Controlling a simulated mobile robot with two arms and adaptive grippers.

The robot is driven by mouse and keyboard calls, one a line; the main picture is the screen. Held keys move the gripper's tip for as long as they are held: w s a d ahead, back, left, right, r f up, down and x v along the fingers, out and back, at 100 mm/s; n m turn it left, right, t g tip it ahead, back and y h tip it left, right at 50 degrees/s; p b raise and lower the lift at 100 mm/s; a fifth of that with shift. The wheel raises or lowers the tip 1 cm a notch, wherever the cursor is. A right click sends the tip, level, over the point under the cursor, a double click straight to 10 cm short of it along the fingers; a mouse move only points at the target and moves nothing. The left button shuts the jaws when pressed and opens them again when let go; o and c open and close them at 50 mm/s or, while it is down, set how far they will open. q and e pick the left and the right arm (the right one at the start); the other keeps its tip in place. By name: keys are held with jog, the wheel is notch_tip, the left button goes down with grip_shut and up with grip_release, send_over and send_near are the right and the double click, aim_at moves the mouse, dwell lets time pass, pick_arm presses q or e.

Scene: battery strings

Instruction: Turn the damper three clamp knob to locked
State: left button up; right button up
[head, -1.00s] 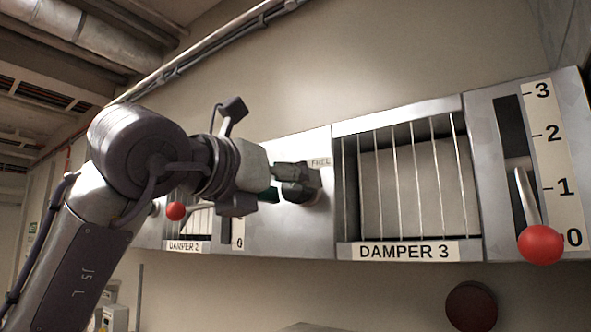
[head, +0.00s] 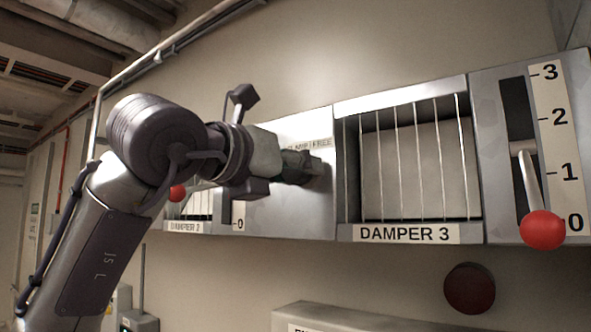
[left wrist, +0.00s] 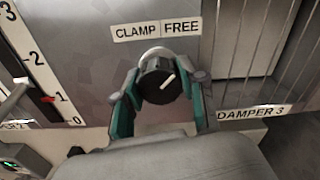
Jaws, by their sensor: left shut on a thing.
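The damper three clamp knob (left wrist: 157,80) is round and black with a white pointer line, which slants toward the upper right. The label above it (left wrist: 157,31) reads CLAMP on the left and FREE on the right. My left gripper (left wrist: 158,84) has one finger on each side of the knob and is shut on it. In the head view my left gripper (head: 305,165) is at the panel, left of the damper 3 grille, and mostly hides the knob. My right gripper is in neither view.
The barred damper 3 grille (head: 410,160) is right of the knob. Farther right, a lever with a red ball (head: 542,229) sits near 0 on its scale. Damper 2's red ball (head: 178,193) is behind my left arm. A dark red disc (head: 469,288) is below the panel.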

pick_arm(q)
jog(key=n+b, duration=0.4)
jog(key=shift+f, duration=0.15)
jog(key=n+b, duration=0.3)
jog(key=n, duration=0.1)
jog(key=shift+n+b, duration=0.3)
jog(key=n+b, duration=0.3)
jog(key=n, duration=0.2)
jog(key=shift+n+b, duration=1.15)
jog(key=shift+n, duration=1.05)
jog(key=o, duration=1.1)
jog(key=shift+o, duration=0.2)
